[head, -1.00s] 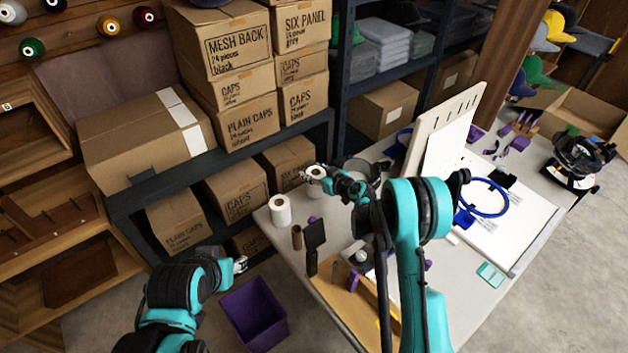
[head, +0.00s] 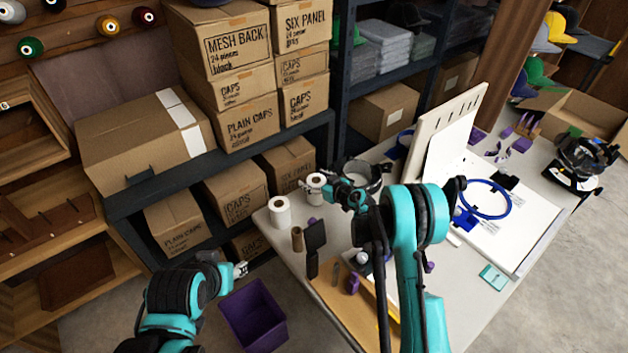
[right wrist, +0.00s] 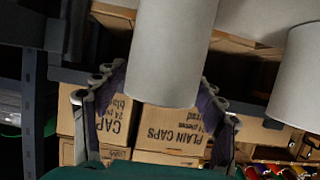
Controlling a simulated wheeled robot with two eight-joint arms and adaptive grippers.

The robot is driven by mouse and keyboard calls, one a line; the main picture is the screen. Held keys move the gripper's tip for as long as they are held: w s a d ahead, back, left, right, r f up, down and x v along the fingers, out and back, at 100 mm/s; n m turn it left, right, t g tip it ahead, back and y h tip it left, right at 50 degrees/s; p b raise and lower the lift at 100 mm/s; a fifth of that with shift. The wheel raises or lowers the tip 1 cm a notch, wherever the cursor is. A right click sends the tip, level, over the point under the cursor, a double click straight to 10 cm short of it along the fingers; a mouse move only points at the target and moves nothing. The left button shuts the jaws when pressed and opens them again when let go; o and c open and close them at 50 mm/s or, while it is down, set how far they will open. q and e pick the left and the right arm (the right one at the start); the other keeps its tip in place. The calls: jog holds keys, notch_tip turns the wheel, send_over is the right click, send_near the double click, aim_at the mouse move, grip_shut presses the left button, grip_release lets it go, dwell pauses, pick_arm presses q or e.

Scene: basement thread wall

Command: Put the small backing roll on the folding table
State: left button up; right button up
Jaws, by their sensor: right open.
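A white roll (head: 316,189) stands upright at the far left end of the folding table (head: 290,249). A second white roll (head: 280,213) stands left of it near the table's edge. I cannot tell by size which is the small backing roll. My right gripper (head: 318,187) reaches in from the right, its open fingers around the first roll. In the right wrist view this roll (right wrist: 172,50) lies between the spread fingers (right wrist: 158,110), with a gap on each side; the other roll (right wrist: 298,80) is at the right edge. My left gripper (head: 241,269) is left of the table, away from the rolls.
A white slotted board (head: 440,125) and blue hoop (head: 484,199) are to the right. A purple bin (head: 253,316) is on the floor; shelves of cartons (head: 237,193) stand behind.

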jog(key=shift+s+d+r, duration=0.15)
jog(key=shift+s+r, duration=0.05)
jog(key=shift+r, duration=0.15)
jog(key=p+v, duration=0.2)
jog(key=v, duration=0.5)
jog(key=d+r+m+t+h, duration=0.1)
jog(key=d+r+t, duration=0.15)
jog(key=r, duration=0.85)
jog(key=d+r+m+t+h, duration=0.1)
jog(key=d+r+t, duration=0.15)
jog(key=r, duration=0.75)
jog(key=s+d+r+m+t+h, duration=0.2)
jog(key=s+d+r+m+h, duration=0.3)
jog(key=d+r, duration=0.35)
jog(key=s+d+f+m+g+h, duration=0.1)
jog(key=s+d+g+h, duration=0.15)
jog(key=s, duration=0.35)
jog(key=s+d+f+m+g+h, duration=0.1)
jog(key=s+d+m+g+h, duration=0.15)
jog(key=s, duration=0.45)
jog(key=s+a+f+n+g+y, duration=0.1)
jog(key=s+a+f+g+y, duration=0.1)
jog(key=s+f, duration=0.3)
jog(key=s+a+f+n+g+y, duration=0.2)
jog(key=s+a+f+g, duration=0.2)
jog(key=s, duration=0.9)
notch_tip(320, 180, down, 2)
jog(key=shift+s+a+f, duration=0.1)
jog(key=shift+s+a, duration=0.2)
jog(key=shift+a, duration=0.05)
